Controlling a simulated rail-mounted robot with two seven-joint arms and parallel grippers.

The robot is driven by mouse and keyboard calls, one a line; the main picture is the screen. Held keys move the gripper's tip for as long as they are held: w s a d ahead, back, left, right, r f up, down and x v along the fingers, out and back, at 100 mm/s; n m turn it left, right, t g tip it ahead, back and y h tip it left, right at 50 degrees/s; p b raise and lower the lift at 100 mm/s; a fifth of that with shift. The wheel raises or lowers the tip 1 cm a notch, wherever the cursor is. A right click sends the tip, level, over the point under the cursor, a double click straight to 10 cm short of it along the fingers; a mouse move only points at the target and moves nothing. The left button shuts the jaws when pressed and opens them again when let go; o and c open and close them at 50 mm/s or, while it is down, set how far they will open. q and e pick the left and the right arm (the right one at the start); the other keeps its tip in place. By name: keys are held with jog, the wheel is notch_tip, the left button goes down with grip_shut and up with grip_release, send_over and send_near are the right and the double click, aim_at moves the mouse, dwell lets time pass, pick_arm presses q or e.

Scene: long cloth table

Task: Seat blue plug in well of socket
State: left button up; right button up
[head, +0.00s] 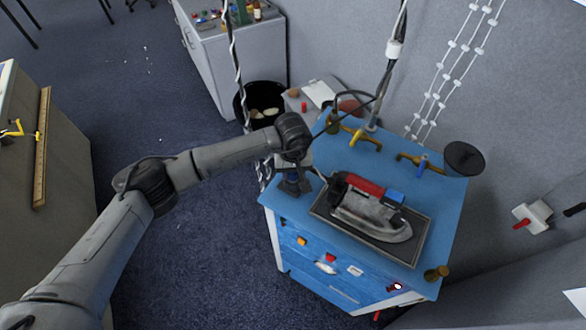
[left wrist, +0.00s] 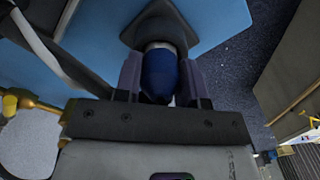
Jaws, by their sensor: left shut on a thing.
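My left gripper (head: 292,172) is over the near left corner of the blue cabinet top. In the left wrist view its two fingers (left wrist: 161,80) are shut on the blue plug (left wrist: 160,76), one finger on each side. A silver collar shows at the plug's far end. Just beyond it is a dark, flared base (left wrist: 133,34), which looks like the socket, standing on the blue top. The collar meets or overlaps this base in the picture; the well is hidden, so I cannot tell how deep the plug sits. My right gripper is not in view.
A clothes iron (head: 370,215) with a red handle rests on a dark tray (head: 400,252) right of the gripper. Brass valves (head: 360,138) and cables stand at the back of the blue top (head: 445,200). A black bin (head: 262,98) is behind on the floor.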

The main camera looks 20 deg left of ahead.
pick_arm(q)
jog(key=shift+f, duration=0.15)
jog(key=shift+f+b, duration=0.1)
jog(key=shift+b, duration=0.25)
jog(key=o, duration=1)
jog(key=shift+c, duration=0.2)
jog(key=shift+r+p, duration=0.2)
jog(key=shift+p, duration=0.1)
jog(key=shift+w+r, duration=0.1)
jog(key=shift+r, duration=0.1)
notch_tip(320, 180, up, 10)
jog(key=b, duration=0.3)
jog(key=shift+r+b, duration=0.25)
jog(key=shift+b, duration=0.1)
jog(key=shift+r, duration=0.55)
